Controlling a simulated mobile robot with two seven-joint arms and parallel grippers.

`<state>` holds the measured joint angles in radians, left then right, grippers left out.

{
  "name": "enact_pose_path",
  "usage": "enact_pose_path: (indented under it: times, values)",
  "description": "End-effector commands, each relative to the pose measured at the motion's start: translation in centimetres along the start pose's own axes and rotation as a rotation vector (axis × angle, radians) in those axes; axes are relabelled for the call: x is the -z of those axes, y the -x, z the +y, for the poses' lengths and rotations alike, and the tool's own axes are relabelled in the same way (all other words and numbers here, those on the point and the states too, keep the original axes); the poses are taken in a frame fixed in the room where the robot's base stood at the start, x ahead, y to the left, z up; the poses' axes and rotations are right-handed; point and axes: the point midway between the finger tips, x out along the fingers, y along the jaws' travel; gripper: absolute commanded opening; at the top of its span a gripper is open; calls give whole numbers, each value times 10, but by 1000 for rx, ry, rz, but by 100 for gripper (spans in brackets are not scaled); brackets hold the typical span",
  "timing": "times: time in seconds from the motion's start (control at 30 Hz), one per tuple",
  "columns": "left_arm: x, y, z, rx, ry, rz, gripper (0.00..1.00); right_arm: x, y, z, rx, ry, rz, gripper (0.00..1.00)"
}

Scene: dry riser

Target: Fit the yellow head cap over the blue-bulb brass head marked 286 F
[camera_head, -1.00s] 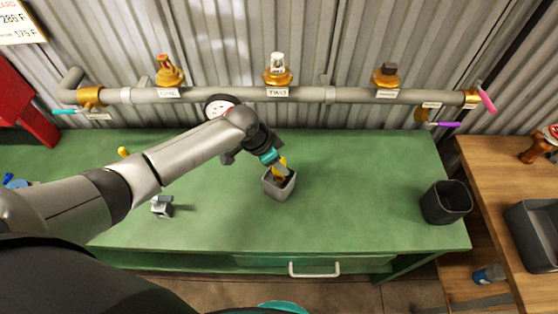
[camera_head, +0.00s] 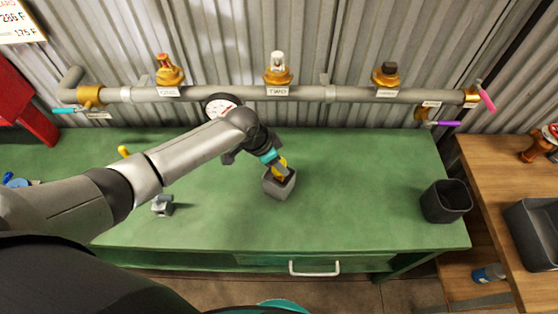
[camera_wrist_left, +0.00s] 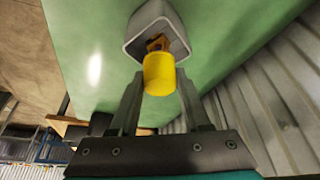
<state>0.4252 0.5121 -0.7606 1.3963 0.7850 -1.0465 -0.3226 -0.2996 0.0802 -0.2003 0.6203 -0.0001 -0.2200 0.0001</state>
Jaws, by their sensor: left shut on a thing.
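My left gripper (camera_head: 275,162) is shut on the yellow head cap (camera_head: 282,168), just above a grey open box on the green bench. In the left wrist view the yellow cap (camera_wrist_left: 159,75) sits between the two fingers (camera_wrist_left: 158,100). A brass piece (camera_wrist_left: 158,43) shows just beyond the cap, inside the mouth of the grey box (camera_wrist_left: 180,28). I cannot tell whether the cap touches the brass piece or the box. No blue bulb and no mark on this brass piece can be seen. My right gripper is not in view.
The grey pipe (camera_head: 230,94) along the wall carries brass heads with a red top (camera_head: 168,70), a white top (camera_head: 278,68) and a dark top (camera_head: 386,74). A gauge (camera_head: 220,106), a small grey block (camera_head: 162,205) and a dark bin (camera_head: 446,202) are near. The bench's right middle is clear.

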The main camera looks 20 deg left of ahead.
Motion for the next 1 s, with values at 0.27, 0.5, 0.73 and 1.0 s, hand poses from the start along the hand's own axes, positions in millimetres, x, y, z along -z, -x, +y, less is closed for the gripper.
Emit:
enact_pose_path:
  times: [0.27, 0.5, 0.73, 1.0]
  values:
    - [-3, -8, 0, 0, 0, 0, 0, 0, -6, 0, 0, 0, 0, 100]
    - [-5, -13, 0, 0, 0, 0, 0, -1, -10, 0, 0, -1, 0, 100]
    - [-5, -13, 0, 0, 0, 1, 68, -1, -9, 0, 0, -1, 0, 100]
    - [-5, -13, 0, 0, 0, 0, 82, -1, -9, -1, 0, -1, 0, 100]
